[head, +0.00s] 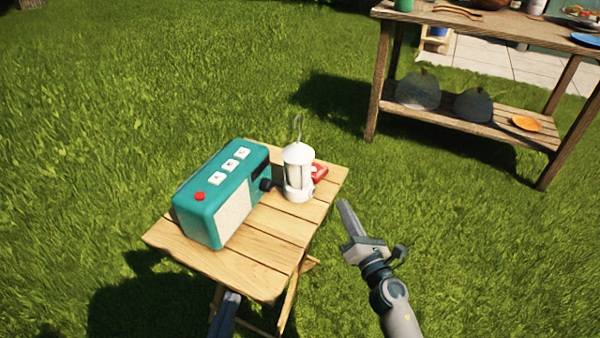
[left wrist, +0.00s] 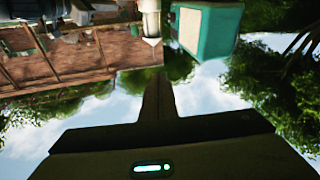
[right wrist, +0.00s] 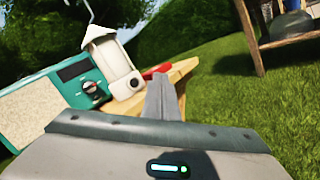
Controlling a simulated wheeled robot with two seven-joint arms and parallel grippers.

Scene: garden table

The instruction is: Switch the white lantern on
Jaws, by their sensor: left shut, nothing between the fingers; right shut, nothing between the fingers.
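The white lantern (head: 298,180) stands upright on the small wooden table (head: 262,258), with a wire hook on top. In the right wrist view the lantern (right wrist: 112,65) shows a small dark round button (right wrist: 134,83) low on its body. No clear glow shows in it. My right gripper (head: 346,210) is shut and empty, just off the table's right edge, to the right of the lantern and apart from it. My left gripper (head: 233,297) is shut, low by the table's front edge. The lantern (left wrist: 151,22) also shows upside down in the left wrist view.
A teal radio (head: 220,195) with white buttons and a dark knob stands close left of the lantern. A red item (head: 319,172) lies behind the lantern. A larger wooden workbench (head: 470,120) with dishes stands at the back right. Grass around is clear.

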